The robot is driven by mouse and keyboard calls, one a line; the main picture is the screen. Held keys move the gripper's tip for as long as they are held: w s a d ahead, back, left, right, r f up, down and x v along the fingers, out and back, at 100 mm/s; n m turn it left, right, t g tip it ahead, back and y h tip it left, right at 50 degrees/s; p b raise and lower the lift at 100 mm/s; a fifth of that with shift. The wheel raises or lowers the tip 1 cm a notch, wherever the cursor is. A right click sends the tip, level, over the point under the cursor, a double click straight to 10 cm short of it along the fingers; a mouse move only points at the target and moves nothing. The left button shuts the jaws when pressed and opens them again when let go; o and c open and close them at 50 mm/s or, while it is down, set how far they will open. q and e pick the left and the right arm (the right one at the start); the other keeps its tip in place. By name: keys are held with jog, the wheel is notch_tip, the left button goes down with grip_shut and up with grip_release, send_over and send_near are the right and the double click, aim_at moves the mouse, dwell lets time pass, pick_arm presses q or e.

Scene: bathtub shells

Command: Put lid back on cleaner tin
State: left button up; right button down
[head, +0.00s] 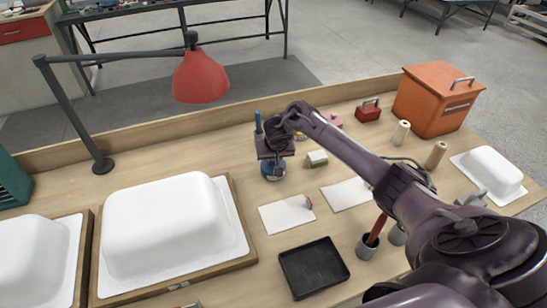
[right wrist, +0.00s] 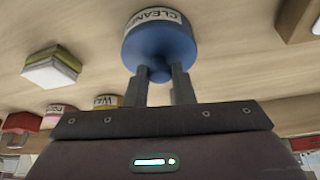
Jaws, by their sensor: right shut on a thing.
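The cleaner tin (head: 273,171) stands on the workbench below my right gripper (head: 275,153), a blue can with a pale label band. In the right wrist view its label (right wrist: 172,17) reads "CLEAN". The blue lid (right wrist: 160,48) has a small knob. My right gripper (right wrist: 160,78) is shut on that knob, with the lid at the tin's top. I cannot tell whether the lid is fully seated or slightly above the rim. In the head view the gripper hides the lid. My left gripper is not in view.
A sponge (head: 316,159) sits right of the tin, and a tin labelled "WAX" (right wrist: 106,101) shows in the right wrist view. White cards (head: 287,214) and a black tray (head: 313,267) lie in front. White tub shells (head: 165,225) and a red lamp (head: 200,76) are left.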

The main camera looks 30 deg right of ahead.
jog(key=c, duration=0.7)
grip_release()
jog(key=shift+o, duration=0.2)
notch_tip(320, 180, up, 7)
jog(key=p, duration=0.9)
grip_shut()
dwell(0.6)
dwell(0.3)
